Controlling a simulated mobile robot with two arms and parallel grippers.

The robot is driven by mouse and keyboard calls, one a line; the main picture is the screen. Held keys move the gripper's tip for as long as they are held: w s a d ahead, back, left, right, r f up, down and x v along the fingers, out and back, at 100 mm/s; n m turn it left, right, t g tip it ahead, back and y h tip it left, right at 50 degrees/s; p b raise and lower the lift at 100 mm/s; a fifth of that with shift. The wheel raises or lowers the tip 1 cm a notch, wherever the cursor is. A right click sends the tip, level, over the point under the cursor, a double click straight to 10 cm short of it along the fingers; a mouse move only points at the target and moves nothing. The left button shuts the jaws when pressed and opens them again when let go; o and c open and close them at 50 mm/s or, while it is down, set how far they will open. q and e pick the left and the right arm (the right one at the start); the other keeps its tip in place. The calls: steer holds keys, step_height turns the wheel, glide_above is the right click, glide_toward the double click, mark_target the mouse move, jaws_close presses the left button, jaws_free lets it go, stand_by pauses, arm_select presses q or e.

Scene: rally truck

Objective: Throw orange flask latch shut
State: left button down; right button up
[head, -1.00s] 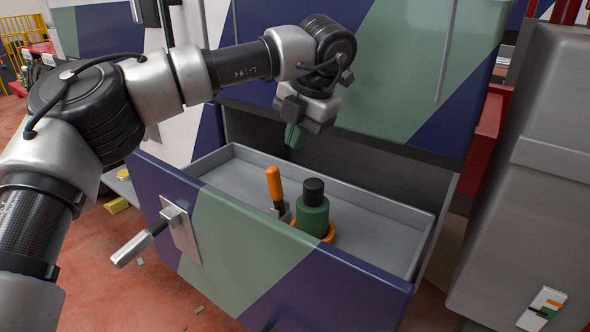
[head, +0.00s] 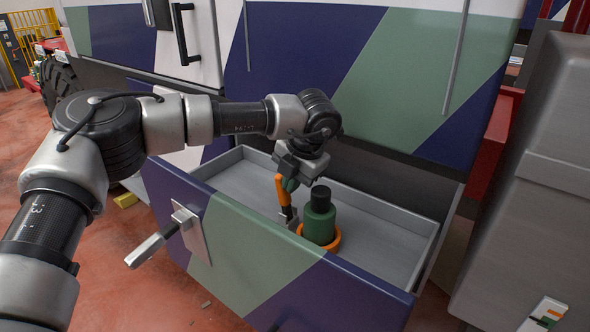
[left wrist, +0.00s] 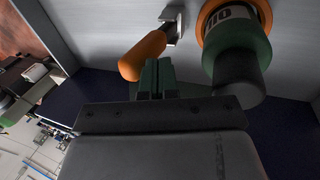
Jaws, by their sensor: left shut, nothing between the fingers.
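The flask (head: 319,222), green with a black cap, stands upright in an orange ring holder (head: 333,244) inside the open drawer. Beside it, on its left, is the latch lever with an orange handle (head: 282,192) on a metal bracket (head: 288,217); the handle stands up, leaning slightly left. My left gripper (head: 290,184) is shut and empty at the upper part of the handle. In the left wrist view its green fingertips (left wrist: 157,72) are right beside the orange handle (left wrist: 143,54); I cannot tell whether they touch. The flask (left wrist: 235,55) shows to their right. My right gripper is out of view.
The grey drawer (head: 385,209) is otherwise bare. Its front panel (head: 235,245) carries a metal handle (head: 160,244) on the left. The truck's body panel (head: 320,70) rises behind, and a grey cabinet (head: 530,190) stands at the right.

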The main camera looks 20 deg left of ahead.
arm_select(q)
steer(key=shift+w+a, duration=0.1)
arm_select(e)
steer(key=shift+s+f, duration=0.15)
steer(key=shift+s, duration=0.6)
